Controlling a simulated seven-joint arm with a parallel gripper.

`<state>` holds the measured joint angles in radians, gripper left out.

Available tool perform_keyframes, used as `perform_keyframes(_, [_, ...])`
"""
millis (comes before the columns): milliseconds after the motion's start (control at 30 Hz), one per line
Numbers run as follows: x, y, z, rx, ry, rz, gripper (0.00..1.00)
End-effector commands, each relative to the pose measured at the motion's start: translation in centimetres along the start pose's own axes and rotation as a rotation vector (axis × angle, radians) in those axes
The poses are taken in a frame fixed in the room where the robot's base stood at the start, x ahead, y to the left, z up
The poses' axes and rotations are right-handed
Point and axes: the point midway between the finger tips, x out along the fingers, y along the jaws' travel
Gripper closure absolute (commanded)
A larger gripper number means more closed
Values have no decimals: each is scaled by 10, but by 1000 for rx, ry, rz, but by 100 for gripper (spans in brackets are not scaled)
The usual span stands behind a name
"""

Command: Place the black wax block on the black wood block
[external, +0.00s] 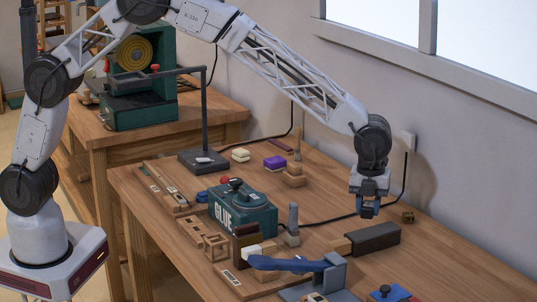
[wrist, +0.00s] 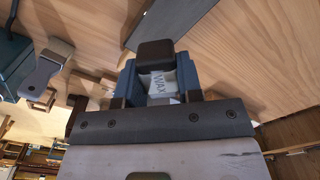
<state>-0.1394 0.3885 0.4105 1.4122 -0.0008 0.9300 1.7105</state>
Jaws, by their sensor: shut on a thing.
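My gripper (external: 367,210) is shut on a small dark block with a white label reading WAX (wrist: 160,84), the black wax block. In the wrist view it sits between the two blue-grey fingers (wrist: 158,88); in the external view the fingers mostly hide it. The gripper hangs above the right part of the table.
The wooden tabletop (external: 440,255) is clear at right.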

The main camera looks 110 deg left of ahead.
Motion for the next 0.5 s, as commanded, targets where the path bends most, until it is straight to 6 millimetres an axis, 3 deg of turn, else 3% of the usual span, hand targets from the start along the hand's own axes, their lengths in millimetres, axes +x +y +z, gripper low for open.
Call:
perform_keyframes(267, [7,0,0,0,0,2,90])
perform_keyframes(500, [36,0,0,0,0,3,90])
